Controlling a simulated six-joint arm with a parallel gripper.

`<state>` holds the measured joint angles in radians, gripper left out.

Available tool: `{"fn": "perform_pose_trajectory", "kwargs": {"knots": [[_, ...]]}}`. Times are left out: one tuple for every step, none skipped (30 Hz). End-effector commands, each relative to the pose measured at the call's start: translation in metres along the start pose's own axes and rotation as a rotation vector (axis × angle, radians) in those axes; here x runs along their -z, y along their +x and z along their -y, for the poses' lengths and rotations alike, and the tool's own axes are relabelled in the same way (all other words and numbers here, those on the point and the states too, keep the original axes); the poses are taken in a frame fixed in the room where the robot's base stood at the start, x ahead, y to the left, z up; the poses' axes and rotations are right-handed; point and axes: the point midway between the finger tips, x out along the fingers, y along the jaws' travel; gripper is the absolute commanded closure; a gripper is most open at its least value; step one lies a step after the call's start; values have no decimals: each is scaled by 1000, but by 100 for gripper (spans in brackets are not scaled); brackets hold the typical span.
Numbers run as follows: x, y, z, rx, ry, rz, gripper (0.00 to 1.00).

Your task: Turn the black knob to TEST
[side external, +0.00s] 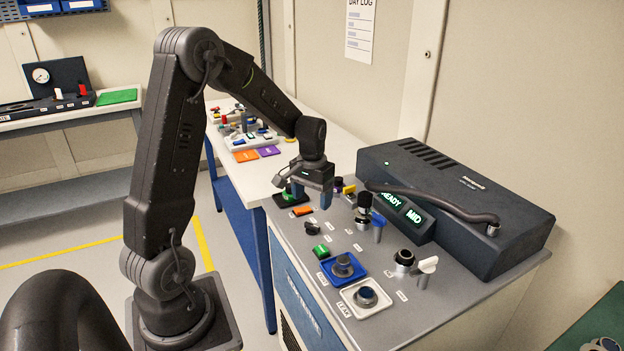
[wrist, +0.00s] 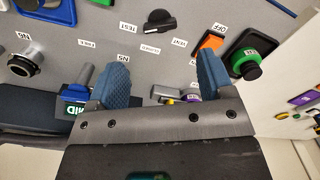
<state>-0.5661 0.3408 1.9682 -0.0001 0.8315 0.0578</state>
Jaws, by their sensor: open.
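The black knob (wrist: 160,21) is a small round dial with a raised bar across it, at the top middle of the wrist view. In the side external view the black knob (side external: 312,228) sits on the grey panel. The TEST label (wrist: 128,27) is at its left and a VENT label (wrist: 179,42) at its lower right. The bar lies roughly left to right; I cannot tell which mark it points at. My gripper (wrist: 163,66) is open and empty, its two blue-grey fingers apart and clear of the knob. In the side external view my gripper (side external: 311,194) hangs above the panel, beyond the knob.
An orange switch (wrist: 210,42) and a green button (wrist: 246,64) are right of the knob. A lever with a blue base (wrist: 78,88) is near the left finger. A dark console (side external: 450,195) with a long handle stands behind.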

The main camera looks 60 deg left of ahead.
Motion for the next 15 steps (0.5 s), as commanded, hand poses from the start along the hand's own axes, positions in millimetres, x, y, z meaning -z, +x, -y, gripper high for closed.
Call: {"fn": "perform_pose_trajectory", "kwargs": {"knots": [[1, -12, 0, 0, 0, -6, 26], [1, -18, 0, 0, 0, -5, 26], [1, -25, 0, 0, 0, -4, 26], [0, -30, 0, 0, 0, -5, 26], [0, -34, 0, 0, 0, -3, 26], [1, -40, 0, 0, 0, -4, 26], [1, -44, 0, 0, 0, -3, 26], [1, -46, 0, 0, 0, -3, 26], [0, -50, 0, 0, 0, -2, 26], [0, -51, 0, 0, 0, -1, 26], [0, -53, 0, 0, 0, 0, 26], [0, -54, 0, 0, 0, 0, 26], [0, -55, 0, 0, 0, 0, 26], [0, -56, 0, 0, 0, 0, 26], [0, -56, 0, 0, 0, 0, 26]]}}
